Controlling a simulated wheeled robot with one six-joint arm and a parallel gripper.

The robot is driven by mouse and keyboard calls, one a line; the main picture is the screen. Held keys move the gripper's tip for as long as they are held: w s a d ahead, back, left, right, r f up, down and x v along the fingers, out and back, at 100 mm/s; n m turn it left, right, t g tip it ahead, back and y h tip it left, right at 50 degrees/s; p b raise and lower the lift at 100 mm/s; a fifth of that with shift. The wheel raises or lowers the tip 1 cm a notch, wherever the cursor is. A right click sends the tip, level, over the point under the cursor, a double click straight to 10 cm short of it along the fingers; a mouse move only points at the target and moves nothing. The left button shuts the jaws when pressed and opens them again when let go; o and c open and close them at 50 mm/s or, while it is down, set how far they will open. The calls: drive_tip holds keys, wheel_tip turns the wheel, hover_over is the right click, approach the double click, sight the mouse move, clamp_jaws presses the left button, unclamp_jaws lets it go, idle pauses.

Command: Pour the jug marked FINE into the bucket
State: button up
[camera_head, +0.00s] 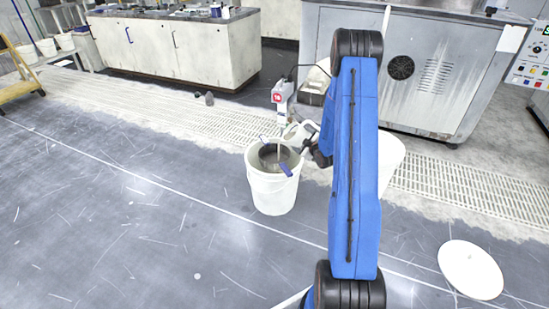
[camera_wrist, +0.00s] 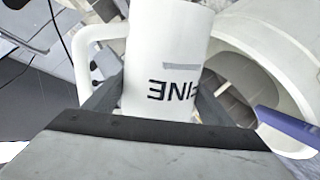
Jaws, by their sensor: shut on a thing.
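The white jug (camera_wrist: 165,45) fills the middle of the wrist view, with FINE in black letters upside down there. My gripper (camera_wrist: 157,100) is shut on it, one finger on each side, with its handle to the left. In the head view the jug (camera_head: 298,130) is small, at the far right rim of the white bucket (camera_head: 272,196), partly hidden by my wrist. The open bucket stands on the floor, and its rim (camera_wrist: 290,75) shows right of the jug in the wrist view. I cannot tell the jug's exact tilt or whether anything flows from it.
A blue-handled tool (camera_head: 285,169) lies across the bucket opening. Another white bucket (camera_head: 392,160) is partly behind my arm. A round white lid (camera_head: 470,270) lies at right.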

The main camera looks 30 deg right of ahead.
drive_tip(key=shift+a+f+n+h+p, duration=0.1)
drive_tip(key=shift+f+n+h+p, duration=0.2)
drive_tip(key=shift+f+n+p, duration=0.3)
idle(1.2)
drive_tip(key=shift+w+a+n+g+h+p, duration=0.1)
drive_tip(key=shift+a+n+g+h+p, duration=0.25)
drive_tip(key=shift+p, duration=0.5)
drive_tip(key=shift+w+a+n+g+h+p, duration=0.15)
drive_tip(key=shift+n+g+p, duration=0.1)
drive_tip(key=shift+n+p, duration=0.45)
idle(3.1)
idle(1.0)
drive_tip(key=shift+w+a+r, duration=0.1)
drive_tip(key=shift+a, duration=0.15)
